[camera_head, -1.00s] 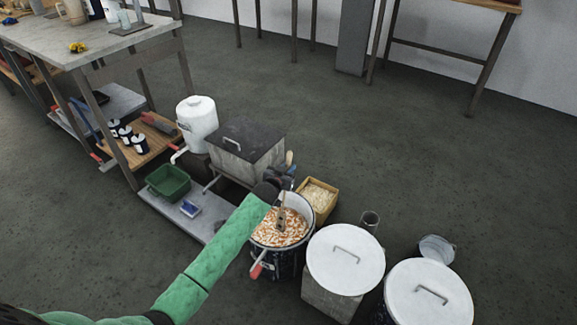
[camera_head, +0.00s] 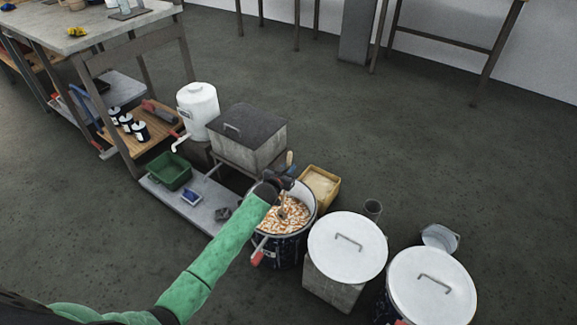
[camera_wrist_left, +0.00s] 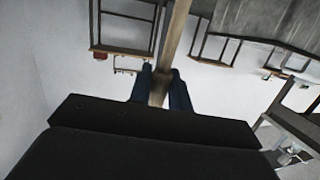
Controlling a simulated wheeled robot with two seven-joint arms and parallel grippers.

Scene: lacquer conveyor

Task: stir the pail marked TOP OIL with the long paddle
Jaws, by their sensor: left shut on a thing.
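A dark pail (camera_head: 290,250) with a pale rim stands open on the floor, holding a white and orange streaked mixture (camera_head: 287,222). Its label is too small to read. My left gripper (camera_head: 277,182) is above the pail's back left rim, shut on the long wooden paddle (camera_head: 290,159). The paddle stands roughly upright, its lower part in the mixture and its tip hidden. In the left wrist view the paddle's shaft (camera_wrist_left: 175,38) runs between the two dark fingers (camera_wrist_left: 161,88). My right gripper is not in view.
A red-handled tool (camera_head: 257,256) is at the pail's front left. A yellow box (camera_head: 333,196) and a grey lidded box (camera_head: 262,152) stand close behind. White-lidded containers (camera_head: 346,262) (camera_head: 432,300) stand at the right. Open floor lies beyond.

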